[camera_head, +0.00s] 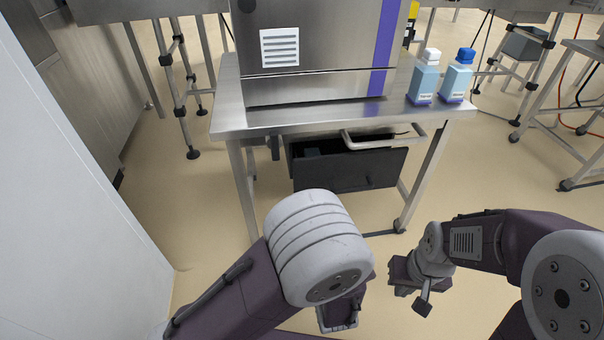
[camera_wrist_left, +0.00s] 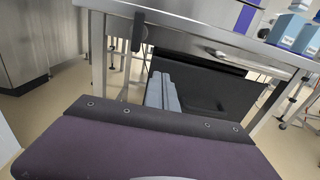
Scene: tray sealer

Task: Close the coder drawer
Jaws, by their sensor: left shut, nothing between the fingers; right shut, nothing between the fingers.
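The coder drawer (camera_head: 350,171) is a dark, black-fronted drawer under the steel table. It stands open, pulled out towards me, with its dark inside showing above the front panel and a small knob on the front's right part. Its dark front also shows in the left wrist view (camera_wrist_left: 215,92). My left gripper (camera_wrist_left: 163,90) is shut and empty, its grey fingers pointing towards the drawer front; whether they touch it I cannot tell. In the head view my own left arm hides most of it. My right gripper (camera_head: 402,275) is shut and empty, low and right of the drawer, apart from it.
The steel table (camera_head: 300,117) carries the sealer machine (camera_head: 330,50) with a purple stripe. Two blue bottles, one with a white cap (camera_head: 424,78) and one with a blue cap (camera_head: 457,78), stand at its right. A handle bar (camera_head: 385,144) sticks out above the drawer. Table legs flank it.

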